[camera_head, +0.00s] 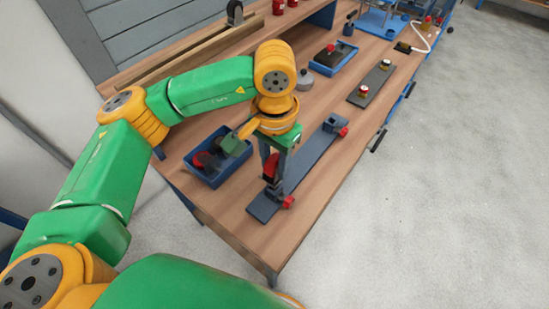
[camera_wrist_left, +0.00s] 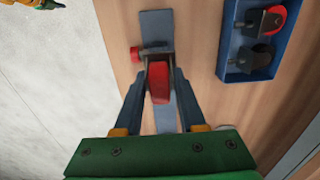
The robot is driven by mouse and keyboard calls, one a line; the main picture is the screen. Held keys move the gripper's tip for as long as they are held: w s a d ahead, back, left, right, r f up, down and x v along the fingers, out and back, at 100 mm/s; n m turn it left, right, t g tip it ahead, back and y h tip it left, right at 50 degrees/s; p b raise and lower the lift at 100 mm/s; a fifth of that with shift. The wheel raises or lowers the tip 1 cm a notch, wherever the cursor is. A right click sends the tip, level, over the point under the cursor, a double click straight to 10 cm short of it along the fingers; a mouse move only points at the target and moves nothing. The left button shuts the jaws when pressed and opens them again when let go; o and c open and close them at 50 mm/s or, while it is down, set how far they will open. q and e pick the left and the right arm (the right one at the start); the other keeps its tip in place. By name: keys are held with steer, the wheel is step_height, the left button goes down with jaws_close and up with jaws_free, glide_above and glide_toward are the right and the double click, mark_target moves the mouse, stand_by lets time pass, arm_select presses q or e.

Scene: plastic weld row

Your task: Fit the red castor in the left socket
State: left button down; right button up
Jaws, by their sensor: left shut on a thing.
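My left gripper (camera_head: 270,178) is shut on a red castor (camera_head: 269,166), with the fingers pointing down at the near end of a long dark plate (camera_head: 308,160). In the left wrist view the castor's red wheel (camera_wrist_left: 159,82) lies between the two fingers (camera_wrist_left: 158,88). The left socket, at the plate's near end, is mostly hidden behind the gripper and castor; its red knob (camera_head: 288,201) shows, also in the wrist view (camera_wrist_left: 135,53). I cannot tell whether the castor touches the socket. The other socket (camera_head: 331,124) is at the far end. My right gripper is out of view.
A blue tray (camera_head: 212,182) left of the plate holds another red-wheeled castor (camera_wrist_left: 272,20) and a dark castor (camera_wrist_left: 256,57). A grey round thing (camera_head: 305,80), another blue tray (camera_head: 351,59) and a dark plate (camera_head: 373,82) stand further back. Bare wood (camera_head: 238,215) surrounds the near end.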

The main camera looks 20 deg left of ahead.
arm_select(q)
steer(key=shift+r, duration=0.1)
stand_by(0.3)
steer(key=shift+b, duration=0.3)
steer(key=shift+b, duration=0.3)
stand_by(0.4)
steer(key=shift+f+b, duration=1.1)
steer(key=shift+b, duration=0.05)
